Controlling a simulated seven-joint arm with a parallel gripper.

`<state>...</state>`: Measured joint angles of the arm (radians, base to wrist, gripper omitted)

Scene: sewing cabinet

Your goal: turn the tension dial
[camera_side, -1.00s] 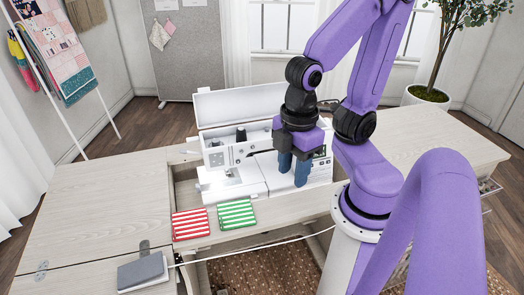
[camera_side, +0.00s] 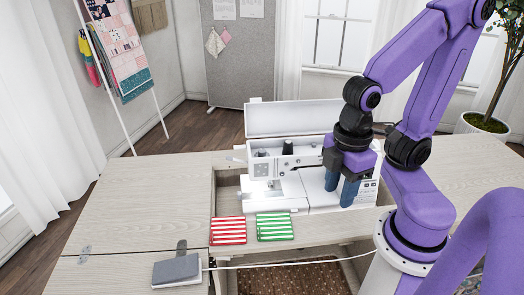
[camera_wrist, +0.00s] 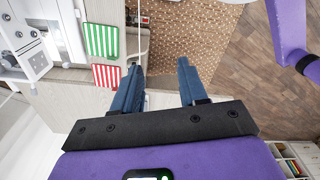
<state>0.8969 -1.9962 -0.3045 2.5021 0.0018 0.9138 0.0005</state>
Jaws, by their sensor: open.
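A white sewing machine (camera_side: 262,169) stands in the cabinet opening in the side view, its lid raised behind it. It fills the upper left of the wrist view (camera_wrist: 62,25). Small round knobs (camera_wrist: 18,34) show on it at the wrist view's left edge; I cannot tell which is the tension dial. My gripper (camera_side: 340,194) points down in front of the machine's right part, with its blue fingers apart and empty. In the wrist view my gripper (camera_wrist: 160,66) has a wide gap with nothing between the fingers, and the knobs lie well to their left. My gripper hides part of the machine's front.
A red-striped cloth (camera_side: 228,231) and a green-striped cloth (camera_side: 274,227) lie on the cabinet's front strip. A grey notebook (camera_side: 177,270) lies at front left. The wooden tabletop (camera_side: 140,205) is clear at left. A white cord (camera_side: 285,263) crosses the front.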

